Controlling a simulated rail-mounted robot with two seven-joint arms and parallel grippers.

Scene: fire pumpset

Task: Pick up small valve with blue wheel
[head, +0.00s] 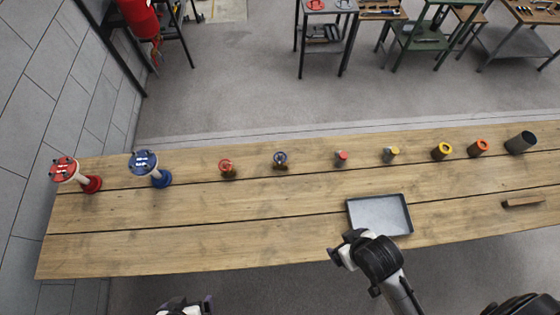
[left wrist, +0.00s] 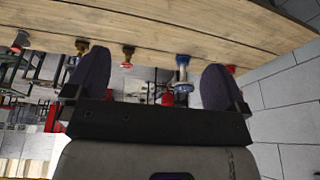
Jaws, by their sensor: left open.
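The small valve with the blue wheel (head: 280,160) stands upright on the wooden table, its wheel on top of a dark brass body. It is between the small red-wheeled valve (head: 227,168) and a small red-topped part (head: 341,158). My left gripper (head: 190,306) shows only partly at the bottom edge of the head view, in front of the table and well short of the valve. In the left wrist view the fingers of my left gripper (left wrist: 150,85) are wide apart with nothing between them. My right arm's end (head: 350,248) is near the tray; its jaws cannot be made out.
A tall red valve (head: 75,174) and tall blue valve (head: 150,168) stand at the table's left. A grey tray (head: 380,214) lies at the front. Yellow (head: 441,151), orange (head: 478,148) and dark (head: 520,143) cylinders stand at the right. The table's left front is clear.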

